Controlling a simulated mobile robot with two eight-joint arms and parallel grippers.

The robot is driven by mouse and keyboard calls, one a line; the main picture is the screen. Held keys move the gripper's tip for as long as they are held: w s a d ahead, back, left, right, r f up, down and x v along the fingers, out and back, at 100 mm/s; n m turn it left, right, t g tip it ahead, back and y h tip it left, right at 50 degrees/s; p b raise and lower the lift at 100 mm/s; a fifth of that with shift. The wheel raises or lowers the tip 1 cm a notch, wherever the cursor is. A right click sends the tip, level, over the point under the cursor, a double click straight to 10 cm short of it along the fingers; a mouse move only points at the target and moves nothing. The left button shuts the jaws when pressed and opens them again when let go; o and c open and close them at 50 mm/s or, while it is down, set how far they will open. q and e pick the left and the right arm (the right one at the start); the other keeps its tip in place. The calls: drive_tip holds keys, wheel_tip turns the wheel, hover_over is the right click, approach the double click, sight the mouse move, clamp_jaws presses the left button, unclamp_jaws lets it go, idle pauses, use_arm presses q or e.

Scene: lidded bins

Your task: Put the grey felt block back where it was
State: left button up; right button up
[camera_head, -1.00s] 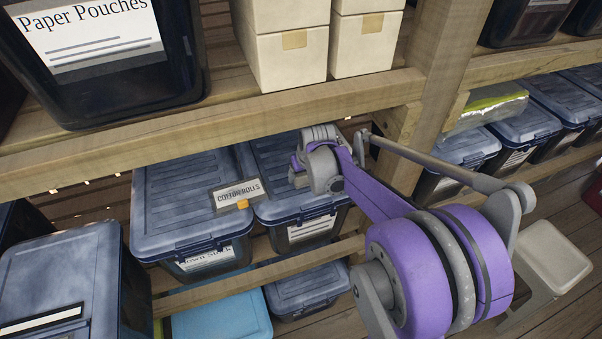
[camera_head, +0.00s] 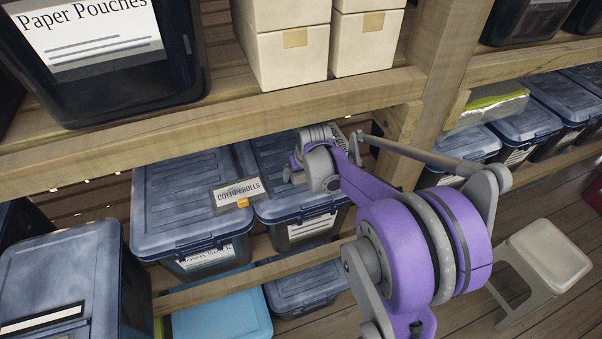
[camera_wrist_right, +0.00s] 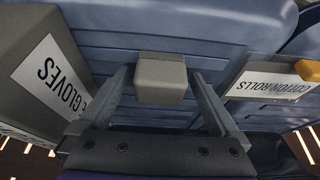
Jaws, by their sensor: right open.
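The grey felt block (camera_wrist_right: 161,78) shows in the right wrist view, on a blue bin lid (camera_wrist_right: 150,25). My right gripper (camera_wrist_right: 159,74) is open, with one finger on each side of the block and a visible gap to each. In the head view my right gripper (camera_head: 298,172) is over the back of the second blue bin (camera_head: 290,205) on the lower shelf, largely behind my own wrist. The block cannot be made out there. My left gripper is not in view.
A grey box labelled gloves (camera_wrist_right: 45,75) stands close to one finger. A cotton rolls label (camera_wrist_right: 268,85) lies on the other side; it also shows in the head view (camera_head: 240,193). A wooden shelf beam (camera_head: 210,125) runs above my forearm. A stool (camera_head: 548,255) stands at right.

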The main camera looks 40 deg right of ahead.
drive_tip(key=shift+r, duration=0.35)
drive_tip(key=s+a, duration=0.1)
drive_tip(key=s, duration=0.2)
drive_tip(key=s+a, duration=0.1)
drive_tip(key=s, duration=0.3)
drive_tip(key=s+a+b, duration=0.1)
drive_tip(key=s, duration=0.2)
drive_tip(key=shift+s+a+r, duration=0.2)
drive_tip(key=shift+s+r, duration=0.2)
drive_tip(key=shift+s+a, duration=0.3)
drive_tip(key=shift+s, duration=0.2)
drive_tip(key=s+a+n, duration=0.1)
drive_tip(key=s+a, duration=0.3)
drive_tip(key=a, duration=0.4)
drive_tip(key=s+a+n+t+y, duration=0.1)
drive_tip(key=s+a+n, duration=0.1)
drive_tip(key=a, duration=0.6)
drive_tip(key=shift+s+a+f+n, duration=0.15)
drive_tip(key=shift+s+f+n, duration=0.2)
drive_tip(key=shift+s, duration=0.55)
drive_tip(key=shift+a, duration=0.1)
